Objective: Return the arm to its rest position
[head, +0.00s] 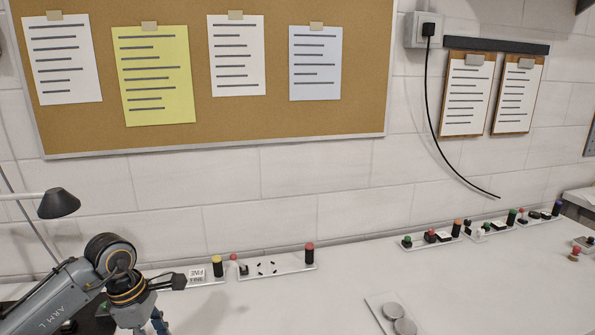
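My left arm (75,288), marked "ARM L", comes in from the lower left and bends down at a dark round joint (110,254). Orange rings show on its wrist. My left gripper (155,320) is at the bottom edge over the white table, mostly hidden or cut off, so its opening does not show. A dark part (168,281) sticks out to the right beside the wrist, close to the left end of a tray of small parts. I cannot tell what it is. My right arm and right gripper are not in view.
Trays with small parts stand along the wall, at centre left (282,270) and right (436,240). A plate with two grey discs (393,310) lies at the front. A dark lamp (59,203) is at the left. The table (300,310) is clear in the middle.

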